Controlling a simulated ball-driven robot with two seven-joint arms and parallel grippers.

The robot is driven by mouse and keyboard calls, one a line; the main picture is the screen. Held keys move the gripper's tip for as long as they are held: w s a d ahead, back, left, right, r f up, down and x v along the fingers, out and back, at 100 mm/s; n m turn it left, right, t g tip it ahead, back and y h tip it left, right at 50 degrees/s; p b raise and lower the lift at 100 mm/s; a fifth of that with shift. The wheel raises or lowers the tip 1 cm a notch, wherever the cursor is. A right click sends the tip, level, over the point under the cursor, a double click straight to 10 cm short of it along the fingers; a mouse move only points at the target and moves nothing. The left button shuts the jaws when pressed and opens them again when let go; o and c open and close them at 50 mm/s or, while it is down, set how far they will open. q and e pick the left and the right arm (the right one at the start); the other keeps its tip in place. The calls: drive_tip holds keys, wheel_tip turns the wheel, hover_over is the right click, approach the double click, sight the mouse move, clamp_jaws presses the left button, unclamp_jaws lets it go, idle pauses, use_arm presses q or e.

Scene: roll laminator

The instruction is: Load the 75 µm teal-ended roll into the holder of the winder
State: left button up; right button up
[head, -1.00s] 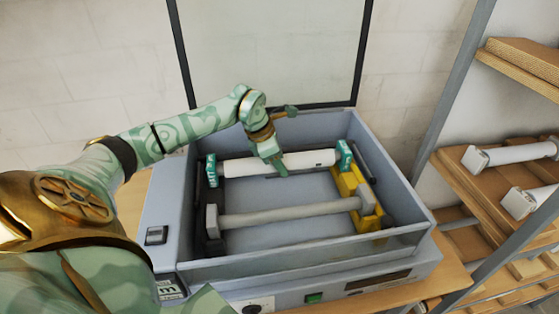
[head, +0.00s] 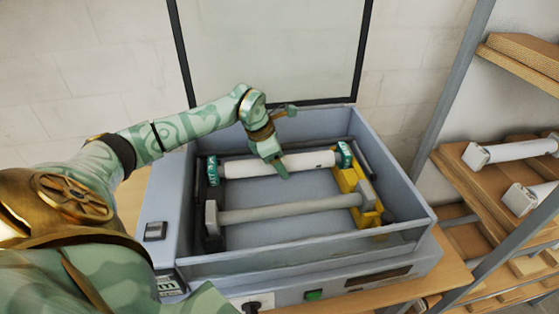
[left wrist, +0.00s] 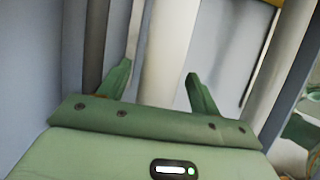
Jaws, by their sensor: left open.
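The white roll with teal ends (head: 308,160) lies across the rear of the open machine box. Its left end is by a dark support and its right end by the yellow bracket (head: 350,182); whether both ends are fully seated I cannot tell. My left gripper (head: 280,170) is over the roll's middle, pointing down. In the left wrist view the two green fingers (left wrist: 160,80) stand apart, with the white roll (left wrist: 168,40) running between them and a gap on either side. My right gripper is not in view.
A grey bar with grey ends (head: 285,211) lies in front of the roll. The box (head: 300,257) has walls all round and a raised lid (head: 275,50). A wooden shelf (head: 470,185) at the right holds two more white rolls (head: 510,152).

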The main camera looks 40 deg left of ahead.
use_arm(q)
drive_tip(key=v, duration=1.3)
drive_tip(key=shift+w+d+r, duration=0.1)
drive_tip(key=shift+w+d, duration=0.05)
